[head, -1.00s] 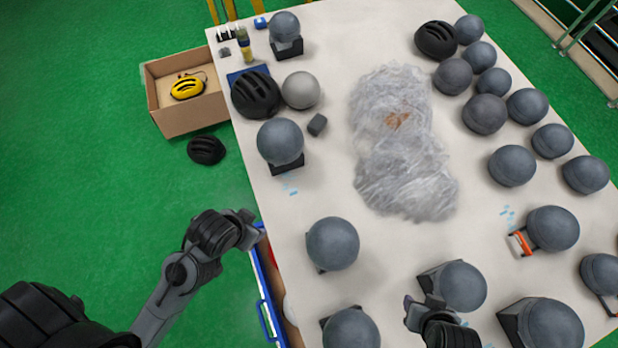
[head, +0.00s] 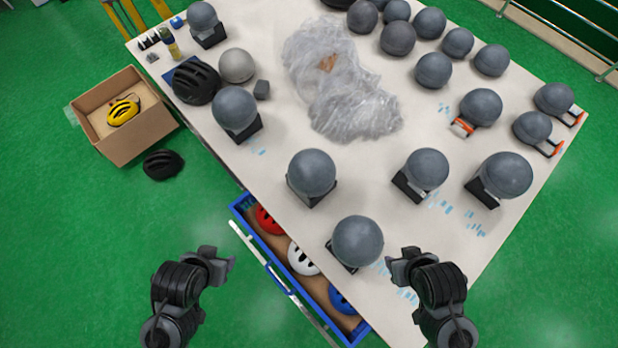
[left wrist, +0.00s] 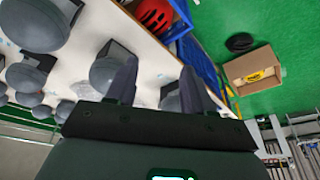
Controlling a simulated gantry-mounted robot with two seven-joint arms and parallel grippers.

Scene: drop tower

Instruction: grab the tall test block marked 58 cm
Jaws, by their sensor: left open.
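No 58 cm marking is legible, so I cannot tell which block is the one named. Several dark grey round headforms stand on black block bases on the table, among them the near one (head: 357,241), the middle one (head: 311,173) and the right one (head: 427,168). My left gripper (head: 228,262) is open and empty, left of the open drawer and off the table's near-left side. Its spread fingers also show in the left wrist view (left wrist: 158,85), with headforms beyond them. My right gripper (head: 392,270) is beside the near headform, to its right; its jaw state is unclear.
An open blue drawer (head: 237,207) with red, white and blue helmets juts from the table's left side. Crumpled clear plastic (head: 345,95) covers the table's middle back. A cardboard box (head: 150,142) with a yellow helmet and a black helmet (head: 163,165) are on the green floor.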

